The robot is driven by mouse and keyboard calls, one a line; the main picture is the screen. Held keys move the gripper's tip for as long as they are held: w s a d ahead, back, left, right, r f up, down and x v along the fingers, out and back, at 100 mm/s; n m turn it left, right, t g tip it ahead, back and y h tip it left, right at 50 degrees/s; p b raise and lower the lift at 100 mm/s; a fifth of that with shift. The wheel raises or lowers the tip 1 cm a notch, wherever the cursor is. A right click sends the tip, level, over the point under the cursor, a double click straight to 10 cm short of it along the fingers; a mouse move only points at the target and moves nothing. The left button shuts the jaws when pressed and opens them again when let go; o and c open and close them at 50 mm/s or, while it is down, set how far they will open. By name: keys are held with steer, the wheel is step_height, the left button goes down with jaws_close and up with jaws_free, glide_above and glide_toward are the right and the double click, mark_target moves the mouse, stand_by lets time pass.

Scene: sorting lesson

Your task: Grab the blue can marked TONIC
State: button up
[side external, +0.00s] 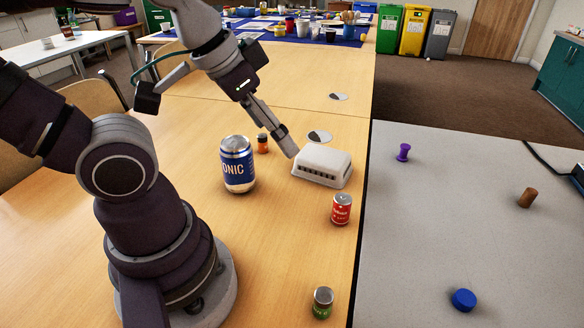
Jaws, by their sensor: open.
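A large blue can (238,172) stands upright on the wooden table, just right of my arm's base in the side external view. Its white lettering shows as "NIC" with part of a letter before it; the rest is turned out of sight. My gripper (291,150) is open and points down to the right, with its fingertips close to a white slotted box (322,166). It is to the right of the blue can and apart from it. I cannot tell whether the fingertips touch the box.
A small orange jar (262,143) stands just behind the blue can. A small red can (341,209) and a small green can (322,303) stand toward the table's right edge. A grey table (430,220) at the right holds a purple peg, brown cylinder and blue cap.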

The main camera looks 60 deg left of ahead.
steer(key=o, duration=0.3)
steer(key=shift+o, duration=0.2)
steer(key=n+g, duration=0.5)
steer(key=n, duration=1.2)
glide_above(238, 163)
steer(key=w+a, duration=0.1)
steer(key=a, duration=0.1)
step_height(238, 163, down, 6)
steer(key=shift+a+f, duration=0.1)
steer(key=shift+a, duration=0.05)
steer(key=shift+n+g, duration=0.3)
steer(key=f, duration=0.7)
steer(key=a+f, duration=0.1)
steer(key=f, duration=0.3)
